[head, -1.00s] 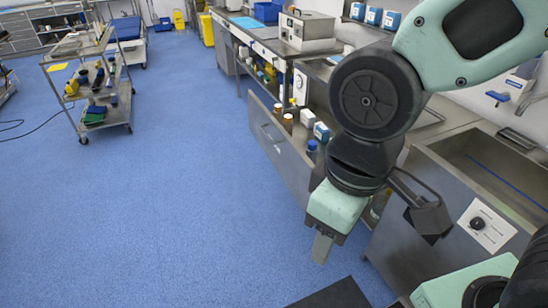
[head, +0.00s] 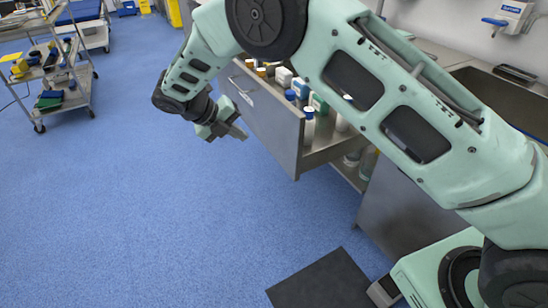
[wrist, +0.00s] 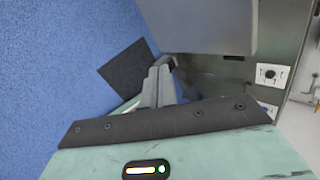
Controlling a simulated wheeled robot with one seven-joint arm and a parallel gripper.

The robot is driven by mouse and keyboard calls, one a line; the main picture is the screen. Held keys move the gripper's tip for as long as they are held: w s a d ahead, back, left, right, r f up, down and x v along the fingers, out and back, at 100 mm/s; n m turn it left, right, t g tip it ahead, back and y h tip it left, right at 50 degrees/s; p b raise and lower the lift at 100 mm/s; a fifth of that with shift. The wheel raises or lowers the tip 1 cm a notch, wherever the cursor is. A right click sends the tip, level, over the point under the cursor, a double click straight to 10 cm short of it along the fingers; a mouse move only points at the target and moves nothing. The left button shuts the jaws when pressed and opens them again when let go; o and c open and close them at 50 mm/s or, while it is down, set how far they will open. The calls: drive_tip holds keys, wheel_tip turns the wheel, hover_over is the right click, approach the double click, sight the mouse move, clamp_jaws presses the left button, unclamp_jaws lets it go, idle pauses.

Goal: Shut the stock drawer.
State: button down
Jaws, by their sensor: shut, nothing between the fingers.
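The stock drawer (head: 262,118) stands pulled out from the metal cabinet, with bottles and small boxes inside. Its grey front faces left, over the blue floor. In the head view my gripper (head: 241,131) is on the outer side of this front, close to it; I cannot tell whether they touch. Its fingers are shut with nothing between them. In the wrist view the shut fingers (wrist: 163,72) point up beside a flat grey panel (wrist: 215,28), which looks like the drawer front. My arm hides part of the drawer and its far end.
A cart (head: 57,80) with several items stands at the upper left. A dark mat (head: 322,283) lies on the floor at the bottom. A sink basin (head: 490,88) is at the right. The blue floor left of the drawer is clear.

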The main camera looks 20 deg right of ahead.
wheel_tip(320, 180, down, 4)
drive_tip(key=w+r+n+h, duration=0.1)
drive_tip(key=w+n, duration=0.1)
drive_tip(key=n, duration=0.1)
approach(283, 148)
drive_tip(key=shift+t, duration=0.3)
drive_tip(key=d+f, duration=0.1)
drive_tip(key=f, duration=0.2)
drive_tip(key=d+f, duration=0.1)
drive_tip(key=shift+w+d+f, duration=0.15)
drive_tip(key=shift+d+f, duration=0.1)
drive_tip(key=shift+d, duration=0.1)
drive_tip(key=shift+w+d, duration=0.1)
drive_tip(key=shift+d, duration=0.55)
